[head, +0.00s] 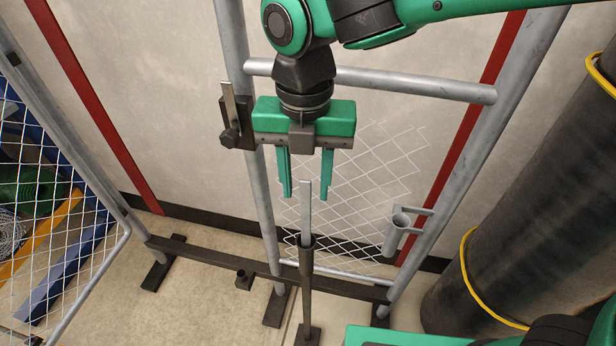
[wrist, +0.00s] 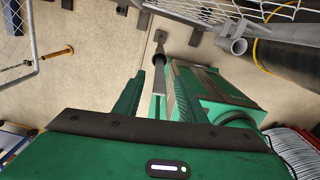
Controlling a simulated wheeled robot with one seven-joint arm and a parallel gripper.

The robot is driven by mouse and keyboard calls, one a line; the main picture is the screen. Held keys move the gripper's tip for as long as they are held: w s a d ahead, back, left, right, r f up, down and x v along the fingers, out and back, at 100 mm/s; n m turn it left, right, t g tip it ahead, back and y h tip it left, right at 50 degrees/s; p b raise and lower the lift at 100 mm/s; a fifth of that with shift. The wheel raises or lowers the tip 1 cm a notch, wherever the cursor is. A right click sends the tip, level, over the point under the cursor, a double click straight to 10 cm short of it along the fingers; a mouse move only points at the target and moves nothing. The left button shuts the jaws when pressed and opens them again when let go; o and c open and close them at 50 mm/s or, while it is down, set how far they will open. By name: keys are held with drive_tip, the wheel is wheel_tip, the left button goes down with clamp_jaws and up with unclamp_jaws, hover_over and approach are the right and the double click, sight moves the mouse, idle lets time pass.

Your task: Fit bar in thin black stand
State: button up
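The bar (head: 306,212) is a flat grey strip standing upright. Its lower end is in the top of the thin black stand (head: 306,272), a slim dark post with a small foot on the floor. How deep it sits is hidden. My green gripper (head: 306,196) is open above it, with a finger on each side of the bar's top and gaps between. In the wrist view, the bar (wrist: 158,88) shows between the fingers of my gripper (wrist: 158,80), and the stand (wrist: 159,56) lies beyond it.
A grey tube frame (head: 262,200) with a partial wire mesh (head: 350,190) stands behind. A short open tube (head: 397,232) is fixed on its right post. A large dark roll (head: 500,210) with yellow bands is at right. Another meshed frame (head: 60,170) is at left.

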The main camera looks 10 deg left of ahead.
wheel_tip(320, 180, up, 11)
idle(0.7)
drive_tip(key=shift+f, duration=0.15)
